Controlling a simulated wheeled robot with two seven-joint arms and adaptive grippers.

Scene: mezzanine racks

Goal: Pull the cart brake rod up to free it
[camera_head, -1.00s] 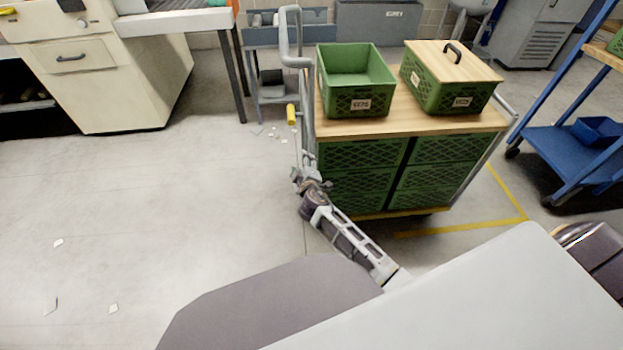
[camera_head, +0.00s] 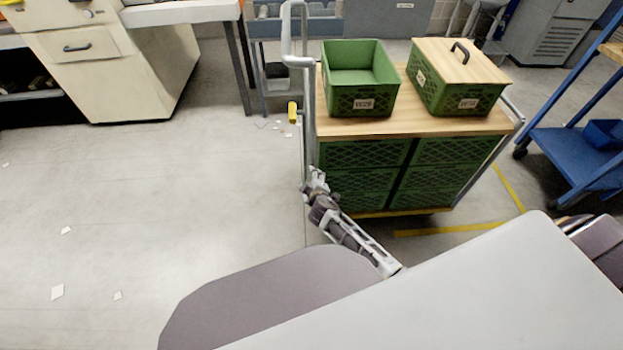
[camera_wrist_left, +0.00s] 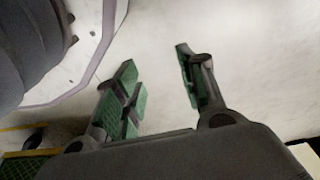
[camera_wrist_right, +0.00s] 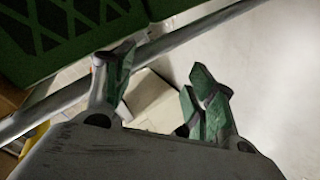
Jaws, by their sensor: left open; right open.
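The cart (camera_head: 350,128) stands ahead, with a grey tubular handle (camera_head: 307,95) at its left end. A yellow grip (camera_head: 292,112) sits beside that handle, with a thin rod running down from it along the cart's left end. My right gripper (camera_head: 311,178) is low at the cart's left front corner, below the yellow grip and apart from it. In the right wrist view it is open and empty (camera_wrist_right: 162,72), with a grey tube (camera_wrist_right: 190,35) crossing behind the fingers. My left gripper (camera_wrist_left: 158,78) is open and empty over bare floor, outside the head view.
An open green crate (camera_head: 360,100) and a lidded one (camera_head: 460,85) stand on the cart top; more green crates fill it below. A blue shelf cart (camera_head: 570,155) stands right, a cream cabinet (camera_head: 110,75) left. Floor left of the cart is clear except paper scraps.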

